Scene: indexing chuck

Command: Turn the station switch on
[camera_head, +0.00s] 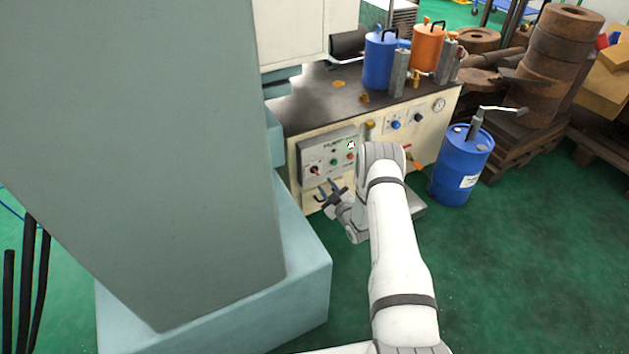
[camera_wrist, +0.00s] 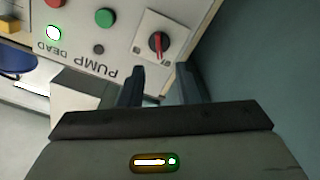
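The switch that fits the task is a rotary switch with a red handle on a black base and white square plate (camera_wrist: 158,42), on the grey control panel. It also shows at the lower left of the panel in the head view (camera_head: 314,170). In the wrist view its handle points roughly along the picture's vertical. My gripper (camera_wrist: 160,85) is open and empty, its two dark fingers apart and pointing towards the switch, with a gap between them and it. In the head view my gripper (camera_head: 329,191) is just below and right of the switch.
The panel also bears a green button (camera_wrist: 105,17), a lit white lamp (camera_wrist: 54,33) and the words "PUMP DEAD". A large grey-green machine body (camera_head: 190,180) stands close on the left. A blue drum (camera_head: 464,165) stands on the right. Green floor is clear at the lower right.

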